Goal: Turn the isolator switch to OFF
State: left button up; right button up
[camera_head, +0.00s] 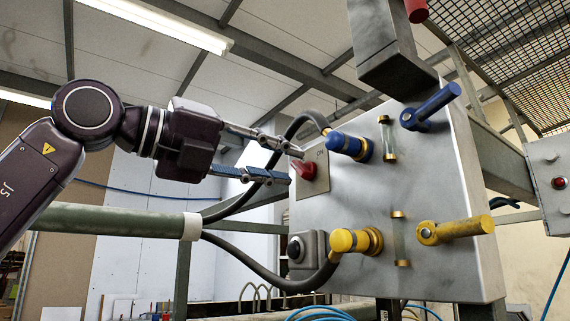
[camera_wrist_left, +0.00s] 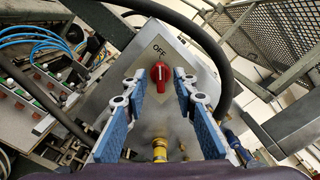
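The isolator switch is a red knob (camera_head: 304,170) on a small grey plate (camera_head: 313,196) at the left edge of a large grey panel. In the left wrist view the red knob (camera_wrist_left: 160,76) shows head-on, its grip about upright in the picture, with the word OFF on the plate above it. My left gripper (camera_head: 293,166) is open, with its blue-padded fingers reaching toward the knob. In the left wrist view the fingertips (camera_wrist_left: 159,77) stand to either side of the knob with gaps; I cannot tell whether they overlap it in depth. My right gripper is not in view.
Beside the knob are a blue hose connector (camera_head: 350,146) and a dark hose (camera_head: 283,150). Blue (camera_head: 432,106) and yellow (camera_head: 456,230) valve handles stick out further right. A green pipe (camera_head: 115,221) runs below my arm.

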pick_arm(q)
jog(key=v, duration=1.1)
jog(key=shift+w, duration=0.1)
